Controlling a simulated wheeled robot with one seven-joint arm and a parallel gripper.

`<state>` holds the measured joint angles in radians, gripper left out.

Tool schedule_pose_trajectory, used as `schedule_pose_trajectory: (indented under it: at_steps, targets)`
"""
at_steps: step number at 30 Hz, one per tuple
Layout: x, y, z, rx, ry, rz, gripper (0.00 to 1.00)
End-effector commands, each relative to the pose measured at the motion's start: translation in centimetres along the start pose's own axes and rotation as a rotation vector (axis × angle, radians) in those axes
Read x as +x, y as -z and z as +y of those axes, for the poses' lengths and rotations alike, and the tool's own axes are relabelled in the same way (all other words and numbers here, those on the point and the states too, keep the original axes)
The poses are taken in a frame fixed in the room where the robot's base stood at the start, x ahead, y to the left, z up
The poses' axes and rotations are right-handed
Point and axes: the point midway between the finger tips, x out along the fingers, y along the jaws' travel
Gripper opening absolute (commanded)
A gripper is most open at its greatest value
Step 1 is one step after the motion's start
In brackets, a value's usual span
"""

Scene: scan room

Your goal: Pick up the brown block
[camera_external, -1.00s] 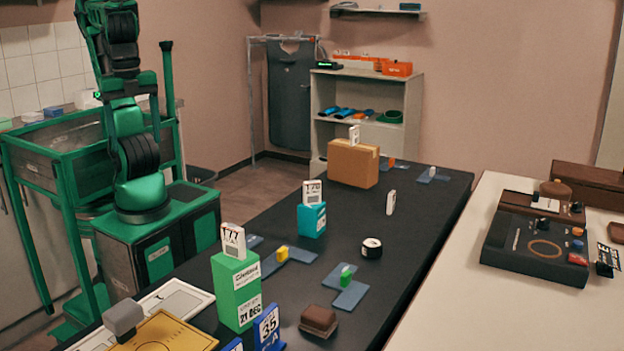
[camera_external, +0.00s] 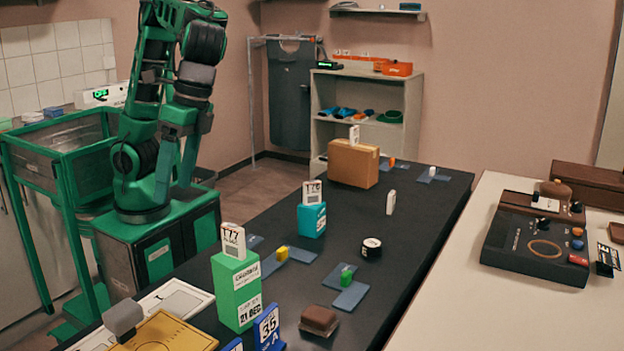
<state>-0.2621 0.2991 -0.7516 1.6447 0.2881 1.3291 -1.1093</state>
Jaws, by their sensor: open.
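A small brown block (camera_external: 319,320) with rounded edges lies on the black table near its front edge, to the right of the blue card marked 35 (camera_external: 268,327). My gripper (camera_external: 177,175) hangs fingers-down close to my own base, left of the table. It is open, and I see nothing between its fingers. It is well apart from the brown block. The fingertips are dark against my arm and hard to make out.
A green box (camera_external: 237,290) with a number card and a teal box (camera_external: 311,220) stand between my arm and the block. A cardboard box (camera_external: 353,164) stands farther back. Blue mats (camera_external: 350,295) lie behind the block. The table right of the block is clear.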

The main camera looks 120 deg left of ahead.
Motion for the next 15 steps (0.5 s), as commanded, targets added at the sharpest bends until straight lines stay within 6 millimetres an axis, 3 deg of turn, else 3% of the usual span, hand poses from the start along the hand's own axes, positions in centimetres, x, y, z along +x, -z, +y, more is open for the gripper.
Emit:
schedule_pose_trajectory:
  at_steps: [1,7,15]
  targets:
    - [-0.1,1.7,0.7,-0.053,-0.035,-0.027,0.73]
    - [-1.3,7.7,2.8,-0.274,-0.176,-0.132,0.73]
    - [-4.4,17.0,2.6,-0.602,-0.386,-0.321,0.73]
